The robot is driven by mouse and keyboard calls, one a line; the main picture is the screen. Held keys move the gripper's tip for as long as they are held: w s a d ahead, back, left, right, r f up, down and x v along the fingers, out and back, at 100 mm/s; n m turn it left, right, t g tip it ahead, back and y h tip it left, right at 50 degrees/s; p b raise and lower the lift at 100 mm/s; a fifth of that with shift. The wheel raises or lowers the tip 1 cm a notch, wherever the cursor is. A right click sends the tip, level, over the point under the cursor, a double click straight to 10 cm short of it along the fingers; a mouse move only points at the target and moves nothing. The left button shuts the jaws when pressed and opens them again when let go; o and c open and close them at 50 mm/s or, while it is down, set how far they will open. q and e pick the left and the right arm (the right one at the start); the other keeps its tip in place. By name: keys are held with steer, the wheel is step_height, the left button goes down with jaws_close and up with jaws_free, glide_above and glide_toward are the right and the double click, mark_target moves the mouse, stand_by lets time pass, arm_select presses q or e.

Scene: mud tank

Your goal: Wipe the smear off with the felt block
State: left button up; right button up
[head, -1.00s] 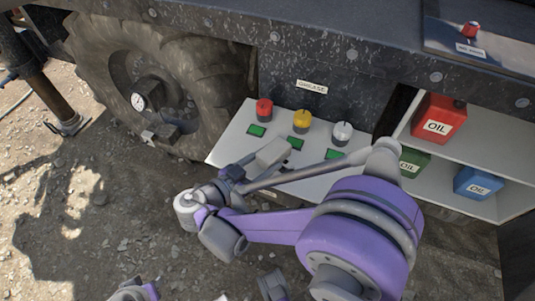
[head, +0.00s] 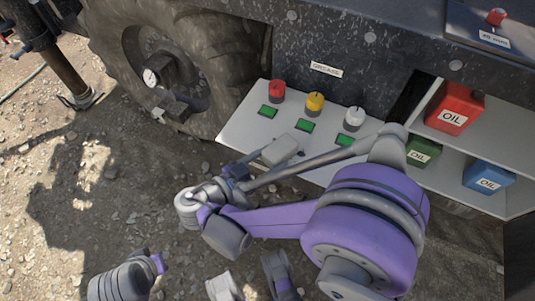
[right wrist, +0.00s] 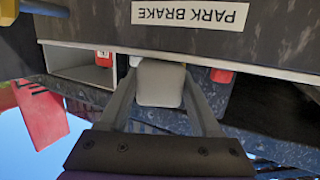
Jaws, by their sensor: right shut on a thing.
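The felt block appears to be the pale grey block (head: 283,149) in front of the row of knobs in the head view. My right gripper (head: 258,162) is shut on it. In the right wrist view, the block (right wrist: 160,88) sits between the two grey fingers of my right gripper (right wrist: 162,95). I cannot make out the smear in either view. I cannot tell whether the block touches the white panel (head: 240,131) or is held above it. My left gripper is not clearly in view.
Red (head: 277,91), yellow (head: 315,102) and white (head: 353,118) knobs with green plates stand on the panel. Red (head: 455,107), green (head: 423,152) and blue (head: 487,180) oil cans fill shelves at right. A large tyre (head: 110,60) stands left. A "PARK BRAKE" label (right wrist: 190,14) shows upside down.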

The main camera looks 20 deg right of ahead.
mark_target(289, 145)
steer(key=shift+s+d, duration=0.3)
steer(key=shift+w+d+f, duration=0.2)
steer(key=shift+w+d, duration=1.55)
steer(key=shift+d, duration=0.2)
steer(key=shift+w+d, duration=0.2)
steer(key=shift+d, duration=0.05)
jaws_close()
steer(key=shift+w+d+r, duration=0.25)
steer(key=shift+w+d, duration=0.15)
steer(key=shift+d, duration=0.1)
steer(key=shift+s+d+p, duration=0.3)
steer(key=shift+s+d, duration=0.1)
steer(key=shift+d, duration=0.15)
steer(key=shift+s+a, duration=0.35)
steer(key=shift+s, duration=0.25)
steer(key=shift+s+a+r, duration=0.1)
steer(key=shift+s+a, duration=0.9)
steer(key=shift+a, duration=0.25)
steer(key=shift+s+a, duration=1)
steer(key=shift+a, duration=0.2)
steer(key=shift+p, duration=0.3)
